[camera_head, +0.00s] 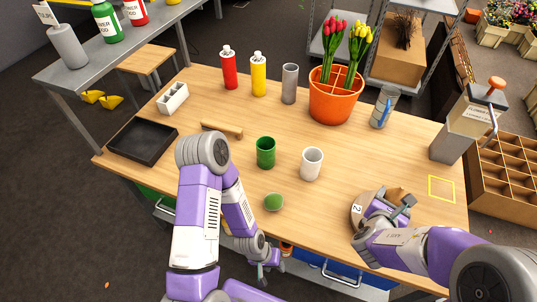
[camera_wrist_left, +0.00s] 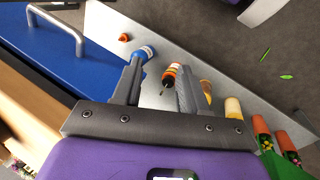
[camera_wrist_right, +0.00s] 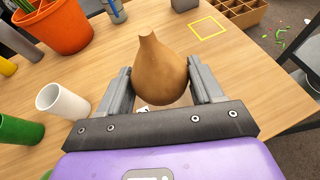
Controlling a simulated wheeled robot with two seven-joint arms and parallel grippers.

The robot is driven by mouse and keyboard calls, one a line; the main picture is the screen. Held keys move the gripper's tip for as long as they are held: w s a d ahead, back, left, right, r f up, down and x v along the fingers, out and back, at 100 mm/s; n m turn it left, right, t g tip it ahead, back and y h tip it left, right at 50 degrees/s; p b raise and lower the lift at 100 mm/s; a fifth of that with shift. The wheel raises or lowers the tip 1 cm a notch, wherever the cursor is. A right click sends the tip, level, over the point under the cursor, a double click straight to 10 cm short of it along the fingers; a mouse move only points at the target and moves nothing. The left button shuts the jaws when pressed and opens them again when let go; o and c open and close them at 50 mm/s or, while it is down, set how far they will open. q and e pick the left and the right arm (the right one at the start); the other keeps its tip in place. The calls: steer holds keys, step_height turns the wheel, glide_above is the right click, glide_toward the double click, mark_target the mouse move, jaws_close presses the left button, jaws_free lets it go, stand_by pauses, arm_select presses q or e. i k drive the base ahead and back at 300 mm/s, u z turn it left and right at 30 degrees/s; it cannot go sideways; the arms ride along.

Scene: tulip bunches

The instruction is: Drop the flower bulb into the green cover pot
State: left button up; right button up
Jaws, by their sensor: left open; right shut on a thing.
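The green cover pot (camera_head: 265,152) stands upright on the table, left of a white pot (camera_head: 312,163); in the right wrist view the green pot (camera_wrist_right: 18,130) shows at the left edge. My right gripper (camera_wrist_right: 160,72) is shut on the brown flower bulb (camera_wrist_right: 158,68), its narrow neck pointing away from the gripper. In the head view my right gripper (camera_head: 400,198) is at the table's front right, right of both pots, and mostly hides the bulb. My left gripper (camera_head: 268,272) is open and empty, low in front of the table edge.
A green round thing (camera_head: 273,202) lies near the front edge. A round container marked 2 (camera_head: 358,212) is beside my right gripper. A black tray (camera_head: 142,142) is left. A yellow square (camera_head: 441,189) marks the right.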

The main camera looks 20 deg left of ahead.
mark_target(266, 162)
steer(key=k, duration=1)
steer(key=u, duration=1.75)
steer(key=i, duration=1.05)
steer(key=z, duration=1.8)
steer(key=i, duration=0.5)
steer(key=u, duration=0.05)
